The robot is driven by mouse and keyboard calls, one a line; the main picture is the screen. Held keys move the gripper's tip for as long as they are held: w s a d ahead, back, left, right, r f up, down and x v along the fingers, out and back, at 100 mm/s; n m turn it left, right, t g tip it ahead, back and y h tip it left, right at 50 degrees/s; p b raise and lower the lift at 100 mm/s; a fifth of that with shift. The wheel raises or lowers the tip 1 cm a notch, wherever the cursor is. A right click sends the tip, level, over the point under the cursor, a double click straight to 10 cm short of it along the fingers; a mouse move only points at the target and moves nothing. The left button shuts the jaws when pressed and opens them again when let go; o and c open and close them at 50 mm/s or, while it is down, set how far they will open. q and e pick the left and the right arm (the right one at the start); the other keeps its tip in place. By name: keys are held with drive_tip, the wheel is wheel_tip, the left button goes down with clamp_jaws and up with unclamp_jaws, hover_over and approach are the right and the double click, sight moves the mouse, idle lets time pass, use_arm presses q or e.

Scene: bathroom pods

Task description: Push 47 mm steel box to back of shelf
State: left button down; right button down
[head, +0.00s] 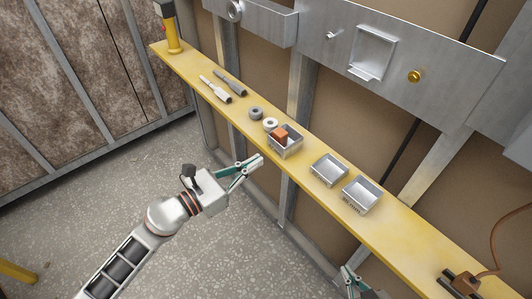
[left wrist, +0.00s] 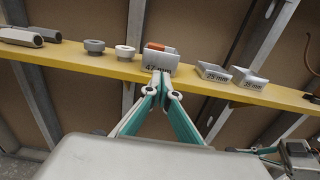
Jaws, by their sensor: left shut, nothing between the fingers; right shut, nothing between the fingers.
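The 47 mm steel box (head: 287,150) is an open metal tray on the yellow shelf (head: 330,196), with an orange-brown block (head: 280,134) inside. In the left wrist view the box (left wrist: 161,64) shows its "47 mm" label facing me. My left gripper (head: 260,160) is shut and empty, just in front of the box and the shelf's front edge. In the left wrist view its fingertips (left wrist: 161,78) overlap the box's lower front; I cannot tell if they touch. My right gripper (head: 348,274) is shut, low at the bottom of the head view, away from the box.
Two more steel boxes (head: 329,170) (head: 361,195) stand right of it. A yellow tool (head: 171,30) stands at the far left; a brown clamp-like item (head: 466,283) is at the right.

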sight(275, 150)
use_arm(q)
drive_tip(key=x, duration=0.3)
drive_tip(key=shift+w+d, duration=0.5)
drive_tip(key=shift+w+d, duration=0.2)
drive_tip(key=shift+w, duration=0.05)
drive_tip(key=x, duration=0.5)
drive_tip(key=shift+d+p, duration=0.1)
drive_tip(key=shift+p, duration=0.3)
drive_tip(key=shift+w+d+f, duration=0.1)
drive_tip(key=shift+w+d, duration=0.1)
drive_tip(key=shift+w, duration=0.05)
